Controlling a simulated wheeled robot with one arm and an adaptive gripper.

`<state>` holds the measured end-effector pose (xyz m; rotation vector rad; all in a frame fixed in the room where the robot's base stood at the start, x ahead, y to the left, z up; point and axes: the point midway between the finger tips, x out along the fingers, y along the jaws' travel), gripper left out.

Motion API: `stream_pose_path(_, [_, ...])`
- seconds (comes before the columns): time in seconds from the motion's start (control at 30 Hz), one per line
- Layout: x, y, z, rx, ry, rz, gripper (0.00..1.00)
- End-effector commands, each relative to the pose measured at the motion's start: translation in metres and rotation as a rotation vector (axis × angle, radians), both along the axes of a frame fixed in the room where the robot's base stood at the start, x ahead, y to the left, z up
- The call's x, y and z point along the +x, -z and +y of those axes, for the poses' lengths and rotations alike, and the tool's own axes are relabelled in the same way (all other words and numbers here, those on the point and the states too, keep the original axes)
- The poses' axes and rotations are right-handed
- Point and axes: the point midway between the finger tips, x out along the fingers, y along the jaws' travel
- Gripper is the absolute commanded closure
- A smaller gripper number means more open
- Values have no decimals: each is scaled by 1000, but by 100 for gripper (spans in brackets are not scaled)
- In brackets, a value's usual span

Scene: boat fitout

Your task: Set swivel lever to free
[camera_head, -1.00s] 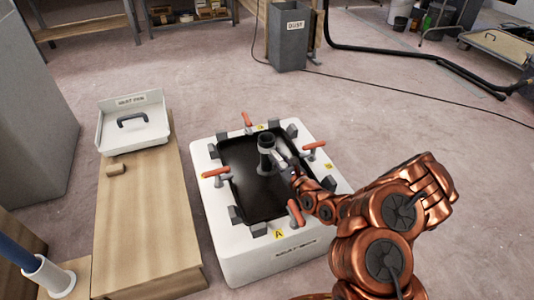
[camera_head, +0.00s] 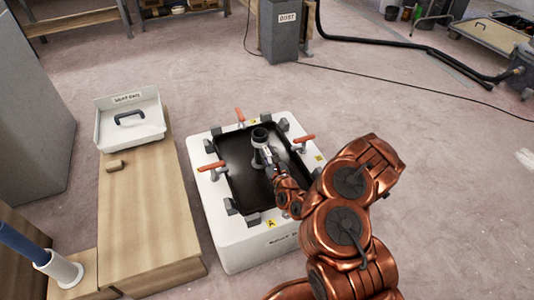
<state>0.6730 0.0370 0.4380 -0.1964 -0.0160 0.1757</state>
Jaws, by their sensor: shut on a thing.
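A short upright grey post with a dark round top (camera_head: 260,136) stands on the black panel (camera_head: 240,180) in the white box (camera_head: 205,160). My gripper (camera_head: 268,155) is at the post's right front side, low against it. It is shut on a small part there, which I take to be the swivel lever (camera_head: 265,150). The jaws and wrist hide most of that part, so its exact angle cannot be told. The lower part of the post is partly hidden too.
Orange-handled clamps stand around the panel: left (camera_head: 212,166), back (camera_head: 240,115) and right (camera_head: 304,138). My arm covers the front right corner. A white tray with a dark handle (camera_head: 130,135) and a small wooden block (camera_head: 115,165) sit on the wooden bench (camera_head: 150,215).

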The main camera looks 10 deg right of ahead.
Motion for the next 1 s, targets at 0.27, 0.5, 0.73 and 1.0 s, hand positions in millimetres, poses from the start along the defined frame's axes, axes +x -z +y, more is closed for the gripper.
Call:
stream_pose_path(0.27, [0, -1, 2, 1, -4, -2, 61])
stream_pose_path(0.5, [0, -1, 1, 0, -2, -2, 52])
stream_pose_path(0.73, [-3, 0, 0, 1, -2, 1, 52])
stream_pose_path(1.0, [-23, 1, -4, 3, 0, 4, 52])
